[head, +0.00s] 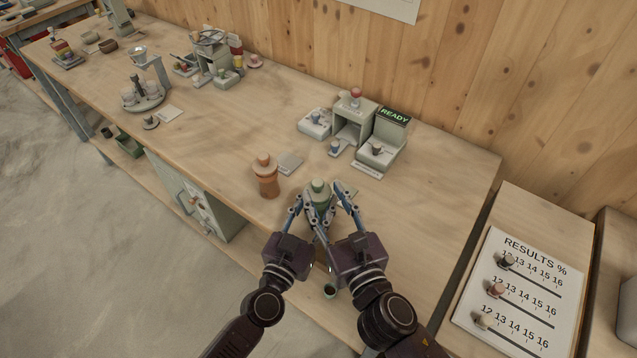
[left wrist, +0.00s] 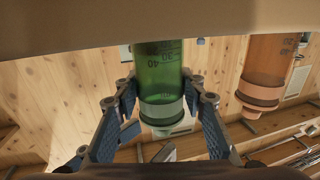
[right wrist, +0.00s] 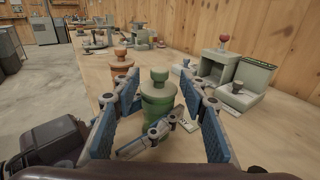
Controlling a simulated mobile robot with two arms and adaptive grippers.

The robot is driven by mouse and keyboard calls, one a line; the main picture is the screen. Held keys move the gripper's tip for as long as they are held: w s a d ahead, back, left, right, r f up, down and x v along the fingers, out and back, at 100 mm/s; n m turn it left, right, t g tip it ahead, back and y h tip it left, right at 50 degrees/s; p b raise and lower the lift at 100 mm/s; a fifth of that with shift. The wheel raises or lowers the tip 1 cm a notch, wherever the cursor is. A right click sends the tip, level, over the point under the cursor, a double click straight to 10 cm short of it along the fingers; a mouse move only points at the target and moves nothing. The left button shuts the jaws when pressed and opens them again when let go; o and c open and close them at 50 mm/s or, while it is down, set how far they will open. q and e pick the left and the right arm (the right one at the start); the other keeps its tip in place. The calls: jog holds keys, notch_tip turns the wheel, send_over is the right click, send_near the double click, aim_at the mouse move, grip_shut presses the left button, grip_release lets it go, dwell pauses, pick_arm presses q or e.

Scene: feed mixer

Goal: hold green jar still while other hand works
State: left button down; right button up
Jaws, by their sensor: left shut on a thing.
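The green jar (head: 318,187), with a green knobbed lid, stands upright near the bench's front edge. My left gripper (head: 304,207) is shut on the jar from the front left. In the left wrist view the jar (left wrist: 159,80) appears inverted, with dark scale marks and its lid low between the fingers. My right gripper (head: 338,200) is open at the jar's right front. In the right wrist view the jar (right wrist: 158,100) lies between the spread right fingers, with a left finger across its front. Right-finger contact cannot be told.
An orange jar (head: 266,178) stands just left of the green jar, with a grey tile (head: 290,162) beside it. A device with a READY screen (head: 394,116) stands behind. The bench at right is clear.

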aim_at(319, 185)
jog(key=shift+x, duration=2.35)
pick_arm(q)
jog(key=shift+r, duration=0.1)
pick_arm(e)
grip_shut()
jog(key=shift+r, duration=0.2)
jog(key=shift+r, duration=0.9)
